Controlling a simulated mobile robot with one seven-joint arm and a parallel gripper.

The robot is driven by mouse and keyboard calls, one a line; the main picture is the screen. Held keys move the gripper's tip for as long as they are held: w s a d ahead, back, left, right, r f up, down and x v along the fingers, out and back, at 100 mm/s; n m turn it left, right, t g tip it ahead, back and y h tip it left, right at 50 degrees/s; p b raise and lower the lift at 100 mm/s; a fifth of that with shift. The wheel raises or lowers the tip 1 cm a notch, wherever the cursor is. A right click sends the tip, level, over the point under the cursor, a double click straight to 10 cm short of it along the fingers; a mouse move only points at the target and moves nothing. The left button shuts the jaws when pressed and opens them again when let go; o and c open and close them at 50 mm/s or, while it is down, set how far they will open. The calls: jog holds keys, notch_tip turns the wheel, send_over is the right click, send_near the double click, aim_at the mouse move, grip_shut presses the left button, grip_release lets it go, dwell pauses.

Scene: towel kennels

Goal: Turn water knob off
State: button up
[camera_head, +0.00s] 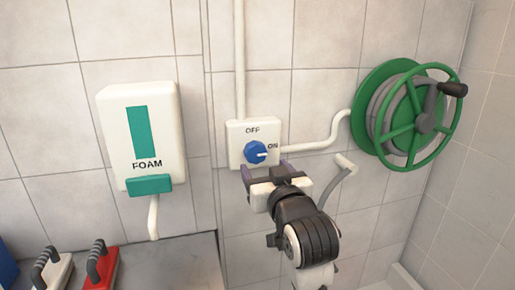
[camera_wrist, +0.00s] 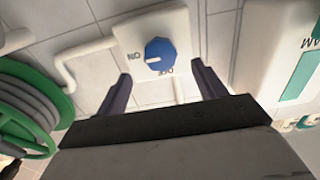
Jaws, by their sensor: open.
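The blue water knob (camera_head: 255,152) sits on a white wall box (camera_head: 237,131) marked OFF at the top and ON at the right. Its white pointer mark faces right, toward ON. The knob also shows in the wrist view (camera_wrist: 160,54), where the picture is turned over and the mark faces the ON label. My gripper (camera_head: 263,168) is just below and in front of the box. In the wrist view my gripper (camera_wrist: 160,80) has its two dark fingers wide apart, one on each side of the knob's line, with nothing between them. The fingers appear apart from the knob.
A white FOAM dispenser (camera_head: 138,130) hangs on the wall to the left. A green hose reel (camera_head: 408,114) is on the right, with a white pipe (camera_head: 318,140) running toward it. Brushes (camera_head: 98,268) stand at lower left. The tiled wall is close behind the knob.

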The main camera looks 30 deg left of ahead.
aim_at(257, 156)
jog(key=p+x, duration=0.1)
jog(key=x, duration=0.6)
jog(key=c, duration=1)
